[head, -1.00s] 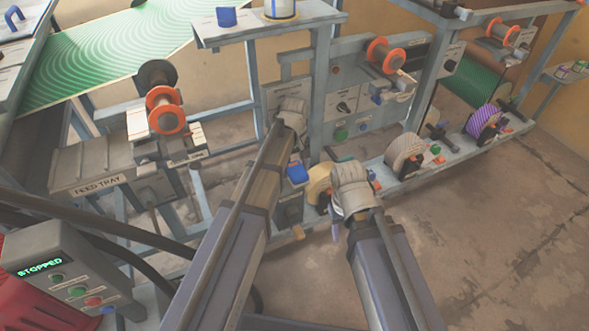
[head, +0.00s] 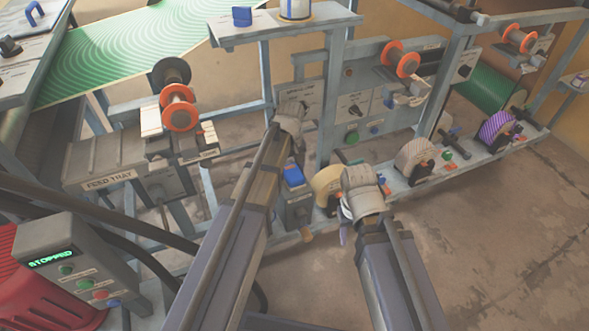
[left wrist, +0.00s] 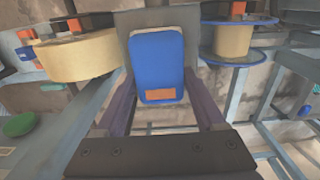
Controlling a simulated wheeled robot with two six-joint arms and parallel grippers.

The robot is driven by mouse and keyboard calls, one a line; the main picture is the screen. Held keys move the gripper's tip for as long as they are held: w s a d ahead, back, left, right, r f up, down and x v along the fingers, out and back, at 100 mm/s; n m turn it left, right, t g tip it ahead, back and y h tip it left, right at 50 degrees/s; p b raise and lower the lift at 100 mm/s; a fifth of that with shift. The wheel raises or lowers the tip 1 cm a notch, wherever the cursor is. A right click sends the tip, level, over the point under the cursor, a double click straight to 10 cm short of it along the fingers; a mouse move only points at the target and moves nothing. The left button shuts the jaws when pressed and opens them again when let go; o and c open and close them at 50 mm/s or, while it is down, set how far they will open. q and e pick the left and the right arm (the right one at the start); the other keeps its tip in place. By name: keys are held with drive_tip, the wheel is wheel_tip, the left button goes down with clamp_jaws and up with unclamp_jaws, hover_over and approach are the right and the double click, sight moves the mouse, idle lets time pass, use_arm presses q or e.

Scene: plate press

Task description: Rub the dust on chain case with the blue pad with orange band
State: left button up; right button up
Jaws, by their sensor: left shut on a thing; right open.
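A blue pad with an orange band shows upright in the middle of the left wrist view (left wrist: 157,60). My left gripper (left wrist: 158,85) is shut on it, one purple finger on each side. In the head view the pad (head: 293,175) shows beside my left forearm. A grey block-like surface (left wrist: 130,25) lies behind the pad in the left wrist view; it may be the chain case, but I see no readable label. I cannot make out dust or whether the pad touches it. My right gripper (head: 344,234) is open, mostly hidden under its wrist, near a tan disc.
Tan (head: 327,184) and striped rolls (head: 414,160) line the low machine rail. Orange-flanged spools (head: 179,107) stand on the frame. The feed tray (head: 108,178) is at left, above a control box reading STOPPED (head: 62,262). Open floor (head: 490,250) lies at right.

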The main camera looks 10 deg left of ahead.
use_arm(q)
drive_tip(key=shift+s+a, duration=0.9)
drive_tip(key=shift+s, duration=0.1)
drive_tip(key=shift+s+a, duration=0.5)
drive_tip(key=shift+a, duration=0.35)
drive_tip(key=shift+w, duration=0.15)
drive_tip(key=shift+w+a, duration=0.4)
drive_tip(key=shift+w, duration=0.25)
drive_tip(key=shift+w, duration=0.1)
drive_tip(key=shift+w+d, duration=0.55)
drive_tip(key=shift+d, duration=0.25)
drive_tip(key=shift+w+d, duration=0.3)
drive_tip(key=shift+d, duration=0.2)
drive_tip(key=shift+w+d, duration=0.25)
drive_tip(key=shift+d, duration=0.25)
